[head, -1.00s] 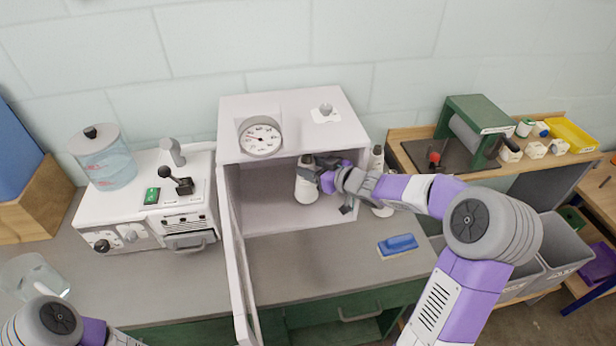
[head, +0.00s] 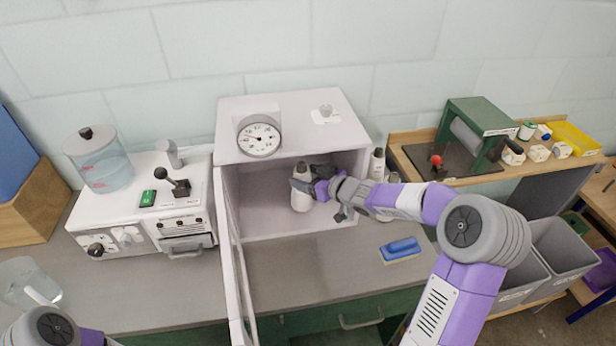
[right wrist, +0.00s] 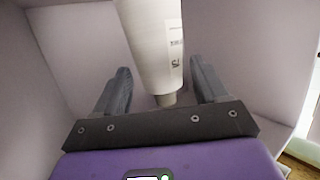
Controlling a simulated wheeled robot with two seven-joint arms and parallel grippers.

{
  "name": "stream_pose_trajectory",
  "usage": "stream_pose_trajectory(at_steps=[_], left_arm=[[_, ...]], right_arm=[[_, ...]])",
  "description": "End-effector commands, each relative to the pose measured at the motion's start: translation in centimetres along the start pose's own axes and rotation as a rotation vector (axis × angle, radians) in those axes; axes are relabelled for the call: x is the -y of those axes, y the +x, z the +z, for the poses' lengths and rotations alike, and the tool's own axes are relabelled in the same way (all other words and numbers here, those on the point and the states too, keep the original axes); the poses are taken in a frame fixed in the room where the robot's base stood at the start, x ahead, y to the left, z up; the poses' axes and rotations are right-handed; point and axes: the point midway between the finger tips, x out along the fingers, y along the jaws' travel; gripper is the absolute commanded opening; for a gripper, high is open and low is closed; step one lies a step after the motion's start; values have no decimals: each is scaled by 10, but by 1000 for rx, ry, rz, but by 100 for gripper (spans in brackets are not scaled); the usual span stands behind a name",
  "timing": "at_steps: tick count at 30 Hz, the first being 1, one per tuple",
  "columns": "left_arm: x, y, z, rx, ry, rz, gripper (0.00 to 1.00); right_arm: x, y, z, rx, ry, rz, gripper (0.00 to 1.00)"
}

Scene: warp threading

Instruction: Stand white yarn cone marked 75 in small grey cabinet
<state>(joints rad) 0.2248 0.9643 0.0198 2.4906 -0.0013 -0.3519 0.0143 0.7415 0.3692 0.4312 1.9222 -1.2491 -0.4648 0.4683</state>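The white yarn cone (head: 301,200) stands upright inside the small grey cabinet (head: 228,130), apparently on its floor. The cabinet is pale, with its door open at the left. In the right wrist view the cone (right wrist: 152,40) shows a printed label with the mark 75. My right gripper (head: 303,186) reaches into the cabinet from the right at the cone's upper part. In the right wrist view its fingers (right wrist: 160,80) are spread either side of the narrow end, with gaps showing. My left gripper is out of view; only part of that arm shows at the lower left.
Another pale cone-like object (head: 377,163) stands just right of the cabinet. A blue brush (head: 400,247) lies on the counter in front. A dial (head: 259,137) sits on the cabinet. A white machine (head: 140,215) stands to the left. Grey bins (head: 560,250) are at the right.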

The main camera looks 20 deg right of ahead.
Motion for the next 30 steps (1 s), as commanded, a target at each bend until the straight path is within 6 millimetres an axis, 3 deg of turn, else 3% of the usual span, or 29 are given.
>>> stream_pose_trajectory(at_steps=[13, 24, 30], left_arm=[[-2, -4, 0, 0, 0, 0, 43], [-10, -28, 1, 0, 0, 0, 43], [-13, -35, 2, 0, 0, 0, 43]], right_arm=[[-1, -8, -4, 1, -1, 2, 79], [-1, -84, -5, 1, -1, 5, 79], [-1, -112, -4, 1, -1, 3, 79]])
